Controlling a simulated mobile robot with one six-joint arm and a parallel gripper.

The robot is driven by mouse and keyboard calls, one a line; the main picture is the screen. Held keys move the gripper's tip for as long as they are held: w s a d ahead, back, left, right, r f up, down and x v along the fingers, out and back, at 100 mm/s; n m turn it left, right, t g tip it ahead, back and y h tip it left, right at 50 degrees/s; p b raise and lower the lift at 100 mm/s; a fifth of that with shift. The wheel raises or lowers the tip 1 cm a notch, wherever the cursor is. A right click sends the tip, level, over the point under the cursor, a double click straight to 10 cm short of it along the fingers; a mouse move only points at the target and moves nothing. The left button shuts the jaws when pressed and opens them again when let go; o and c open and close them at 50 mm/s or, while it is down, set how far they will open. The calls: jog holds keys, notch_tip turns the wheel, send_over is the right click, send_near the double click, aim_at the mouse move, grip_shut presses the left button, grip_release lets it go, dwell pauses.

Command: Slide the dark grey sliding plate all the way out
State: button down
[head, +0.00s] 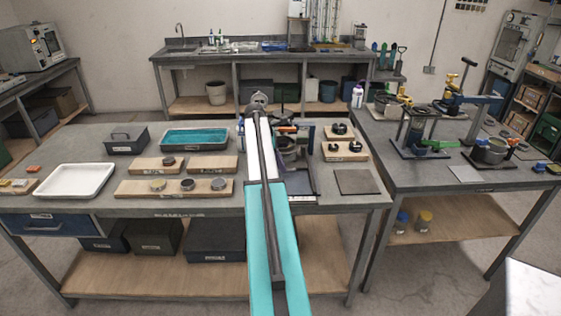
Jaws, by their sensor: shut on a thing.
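My arm reaches from the bottom middle to a rig (304,180) on the middle table. The rig has a dark frame, a blue-grey base and a round metal pot (290,144). My gripper (287,129) is at the far end of my arm, at the rig's back part, and is mostly hidden by the arm. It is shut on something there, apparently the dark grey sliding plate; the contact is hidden. I cannot clearly single out the plate or tell how far out it is, as my arm covers the rig's left side.
A flat dark grey square (356,182) lies right of the rig. Wooden boards with dark round pieces (344,150) stand behind it. Left are more boards (173,189), a white tray (75,181) and a teal-lined tray (195,139). A second table (420,178) with lever rigs stands right.

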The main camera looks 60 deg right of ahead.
jog(key=s+a, duration=0.2)
jog(key=a, duration=0.1)
jog(key=s+a+p, duration=0.1)
jog(key=s+a, duration=0.2)
jog(key=a, duration=0.1)
jog(key=s+a+p, duration=0.1)
jog(key=s+a, duration=0.2)
jog(key=a, duration=0.1)
jog(key=shift+s+a, duration=0.1)
jog(key=shift+a, duration=0.15)
jog(key=shift+f, duration=0.1)
jog(key=c, duration=1.8)
grip_release()
jog(key=shift+a, duration=0.1)
jog(key=shift+c, duration=0.2)
jog(key=shift+r, duration=0.2)
jog(key=b+v, duration=0.2)
jog(key=v, duration=1.1)
jog(key=shift+r+b, duration=0.3)
jog(key=shift+b, duration=0.1)
